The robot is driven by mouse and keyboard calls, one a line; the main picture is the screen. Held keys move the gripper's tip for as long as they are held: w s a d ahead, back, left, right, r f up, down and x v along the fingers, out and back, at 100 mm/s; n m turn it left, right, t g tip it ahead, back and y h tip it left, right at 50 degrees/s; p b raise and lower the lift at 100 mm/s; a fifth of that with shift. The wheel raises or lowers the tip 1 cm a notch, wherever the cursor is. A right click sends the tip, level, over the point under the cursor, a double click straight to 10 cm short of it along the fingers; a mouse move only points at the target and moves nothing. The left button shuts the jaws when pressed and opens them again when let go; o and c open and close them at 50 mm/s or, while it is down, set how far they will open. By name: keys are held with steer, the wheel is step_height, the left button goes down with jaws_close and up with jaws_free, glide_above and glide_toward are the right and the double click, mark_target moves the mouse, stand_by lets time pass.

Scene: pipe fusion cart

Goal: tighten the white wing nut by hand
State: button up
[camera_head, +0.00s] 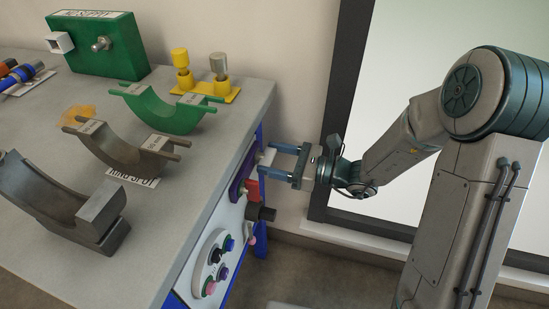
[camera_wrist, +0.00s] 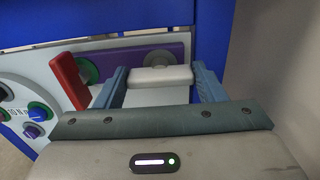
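The white wing nut (camera_wrist: 160,79) is a pale bar on the front of the cart, in front of a round grey boss on a purple plate. In the head view it (camera_head: 267,157) shows small at the cart's right end. My gripper (camera_head: 276,159) reaches it from the right. In the wrist view my gripper's two blue-grey fingers (camera_wrist: 161,80) stand on either side of the bar, and its ends appear to meet both fingers. The faces of contact are too small to see clearly.
A red lever (camera_wrist: 70,80) stands close to the left finger. A control panel (camera_head: 187,282) with coloured buttons and a dark knob (camera_head: 261,212) lies below. The grey cart top (camera_head: 130,225) holds curved clamp pieces, a green box (camera_head: 95,45) and yellow fittings (camera_head: 200,85).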

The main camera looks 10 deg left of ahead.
steer(key=shift+r+m+p, duration=0.15)
steer(key=shift+m+p, duration=0.15)
steer(key=shift+p, duration=0.2)
steer(key=m+p, duration=0.1)
steer(key=p, duration=0.1)
steer(key=m+p, duration=0.1)
steer(key=p, duration=0.1)
steer(key=shift+r+p, duration=0.25)
steer(key=shift+p, duration=0.05)
steer(key=m+p, duration=0.5)
steer(key=p, duration=0.2)
steer(key=shift+w, duration=0.1)
steer(key=m+p, duration=0.5)
steer(key=p, duration=0.1)
steer(key=shift+f, duration=0.2)
steer(key=shift+f+m+p, duration=0.15)
steer(key=shift+m+p, duration=0.85)
steer(key=shift+m, duration=0.15)
steer(key=shift+f+m+p, duration=0.15)
steer(key=shift+m+p, duration=0.8)
steer(key=shift+m, duration=0.2)
steer(key=o, duration=1)
